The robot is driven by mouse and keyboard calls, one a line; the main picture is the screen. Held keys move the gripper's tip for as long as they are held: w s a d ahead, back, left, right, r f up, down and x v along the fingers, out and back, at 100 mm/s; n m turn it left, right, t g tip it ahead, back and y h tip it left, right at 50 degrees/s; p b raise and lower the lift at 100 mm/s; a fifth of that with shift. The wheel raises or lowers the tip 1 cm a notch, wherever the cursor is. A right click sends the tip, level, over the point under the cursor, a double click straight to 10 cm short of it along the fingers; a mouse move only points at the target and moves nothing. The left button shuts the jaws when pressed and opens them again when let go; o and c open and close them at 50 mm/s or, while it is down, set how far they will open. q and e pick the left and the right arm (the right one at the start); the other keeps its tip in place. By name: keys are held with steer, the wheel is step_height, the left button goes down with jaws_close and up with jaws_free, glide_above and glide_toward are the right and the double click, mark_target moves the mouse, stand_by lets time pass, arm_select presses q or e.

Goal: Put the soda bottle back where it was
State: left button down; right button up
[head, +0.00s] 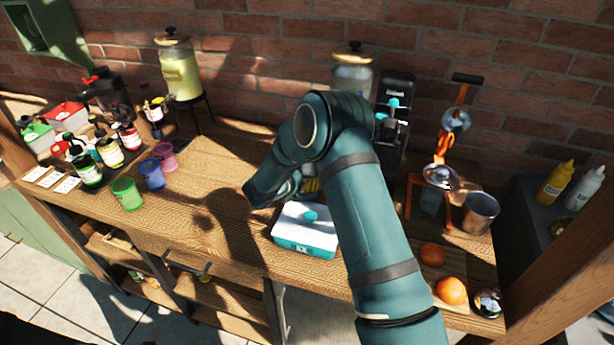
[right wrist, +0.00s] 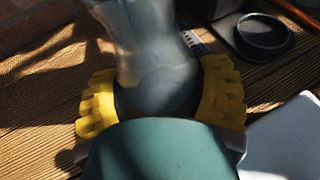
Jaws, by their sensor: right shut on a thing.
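My right gripper (right wrist: 160,100) has its yellow ribbed fingers on both sides of the soda bottle (right wrist: 155,50), a clear grey, blurred bottle in the right wrist view. It is shut on the bottle. Whether the bottle touches the table cannot be told. A black soda machine (head: 396,92) stands behind my arm against the wall. A round black base (right wrist: 262,36) shows at upper right in the wrist view. My left gripper is not in view.
A white and teal ice box (head: 300,240) sits just in front of the gripper. Green (head: 127,193), blue (head: 151,174) and pink (head: 165,156) cups stand left. An orange juicer press (head: 442,145), steel cup (head: 480,212) and oranges (head: 452,291) are right. Table (head: 200,220) left of the ice box is clear.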

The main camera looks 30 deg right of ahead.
steer(key=shift+f, duration=0.1)
steer(key=o, duration=1.3)
steer(key=shift+o, duration=0.2)
steer(key=shift+r, duration=0.25)
steer(key=v, duration=1.2)
steer(key=shift+s, duration=0.1)
steer(key=shift+a, duration=0.1)
